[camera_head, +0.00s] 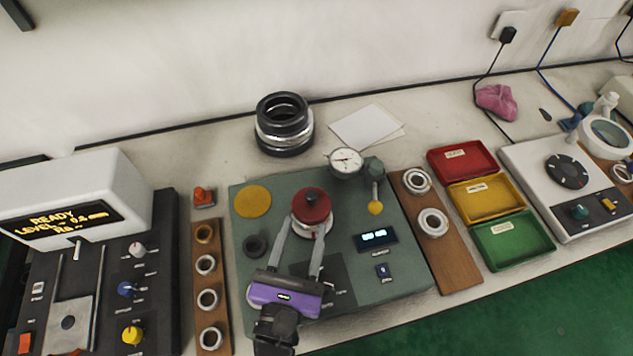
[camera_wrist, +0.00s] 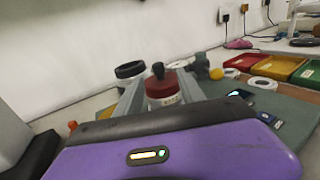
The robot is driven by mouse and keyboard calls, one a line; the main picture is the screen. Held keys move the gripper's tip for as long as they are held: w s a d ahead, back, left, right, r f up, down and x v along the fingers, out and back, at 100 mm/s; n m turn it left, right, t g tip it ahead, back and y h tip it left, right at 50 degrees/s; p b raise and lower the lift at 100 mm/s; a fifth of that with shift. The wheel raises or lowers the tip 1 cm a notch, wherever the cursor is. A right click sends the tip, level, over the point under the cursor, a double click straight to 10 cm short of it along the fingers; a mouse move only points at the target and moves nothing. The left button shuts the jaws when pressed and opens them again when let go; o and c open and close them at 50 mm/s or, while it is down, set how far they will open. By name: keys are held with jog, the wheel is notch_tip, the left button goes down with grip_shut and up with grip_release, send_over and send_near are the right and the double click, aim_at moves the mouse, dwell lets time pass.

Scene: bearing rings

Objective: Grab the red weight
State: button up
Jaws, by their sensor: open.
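The red weight (camera_head: 311,205) is a round red disc with a dark knob on top. It sits on a pale, silvery round base on the green-grey instrument plate (camera_head: 350,286). My gripper (camera_head: 300,225) is open, with its purple body toward the front and its two grey fingers reaching to the weight. In the wrist view the red weight (camera_wrist: 163,86) shows between the two fingers (camera_wrist: 164,92), with its knob upright. I cannot tell whether the fingers touch it.
A dial gauge (camera_head: 346,161) stands just behind the weight to the right. A yellow disc (camera_head: 253,201) lies to the left. Wooden strips with rings (camera_head: 433,222) flank the plate. Red, yellow and green trays (camera_head: 512,238) sit right.

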aim_at(310, 202)
jog(key=shift+w+d+r, duration=0.1)
jog(key=shift+w+d, duration=0.1)
jog(key=shift+w, duration=1)
jog(key=w, duration=0.2)
jog(key=w+p, duration=0.1)
jog(key=w, duration=0.2)
jog(key=shift+w+d, duration=0.4)
grip_shut()
